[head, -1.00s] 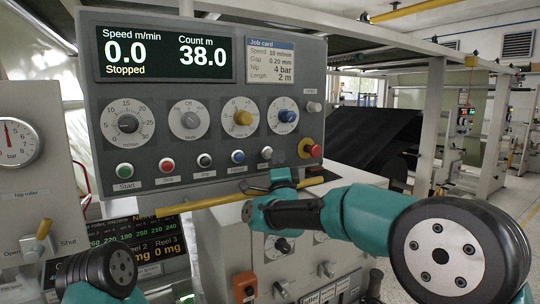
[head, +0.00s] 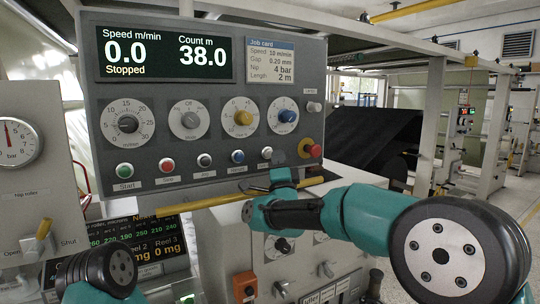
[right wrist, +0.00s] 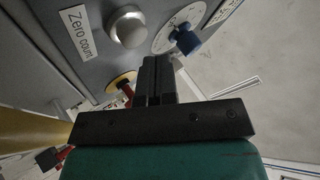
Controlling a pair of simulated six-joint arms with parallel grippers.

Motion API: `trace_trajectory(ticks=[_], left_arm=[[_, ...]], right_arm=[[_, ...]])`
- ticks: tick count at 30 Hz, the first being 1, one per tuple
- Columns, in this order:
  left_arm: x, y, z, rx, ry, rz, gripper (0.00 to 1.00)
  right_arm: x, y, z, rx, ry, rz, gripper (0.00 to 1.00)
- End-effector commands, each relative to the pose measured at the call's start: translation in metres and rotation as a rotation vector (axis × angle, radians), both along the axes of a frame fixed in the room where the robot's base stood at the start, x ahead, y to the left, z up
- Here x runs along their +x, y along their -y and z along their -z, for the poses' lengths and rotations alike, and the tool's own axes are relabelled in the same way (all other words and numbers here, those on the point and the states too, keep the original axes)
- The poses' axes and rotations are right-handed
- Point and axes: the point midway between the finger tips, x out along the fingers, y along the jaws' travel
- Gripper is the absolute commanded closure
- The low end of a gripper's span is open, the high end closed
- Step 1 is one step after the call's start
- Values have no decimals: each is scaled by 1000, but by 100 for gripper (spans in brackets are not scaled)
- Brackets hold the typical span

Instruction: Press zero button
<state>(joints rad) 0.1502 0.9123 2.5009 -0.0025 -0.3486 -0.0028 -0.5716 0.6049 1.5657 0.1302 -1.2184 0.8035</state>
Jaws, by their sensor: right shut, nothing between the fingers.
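The zero button is a silver-white round button (right wrist: 127,27) beside a "Zero count" label (right wrist: 80,32) in the right wrist view. My left gripper is out of view.
The dial with the blue knob (right wrist: 187,39) is next to the button. A yellow bar (head: 215,199) runs below the panel. The display (head: 165,53) reads count 38.0, Stopped.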

Motion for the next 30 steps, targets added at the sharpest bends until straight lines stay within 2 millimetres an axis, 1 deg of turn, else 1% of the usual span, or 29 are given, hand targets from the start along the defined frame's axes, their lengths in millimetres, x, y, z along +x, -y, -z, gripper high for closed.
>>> trace_trajectory(ticks=[21,30], left_arm=[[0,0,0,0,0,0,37],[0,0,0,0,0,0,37]], right_arm=[[0,0,0,0,0,0,100],[6,-4,0,0,0,0,100]])
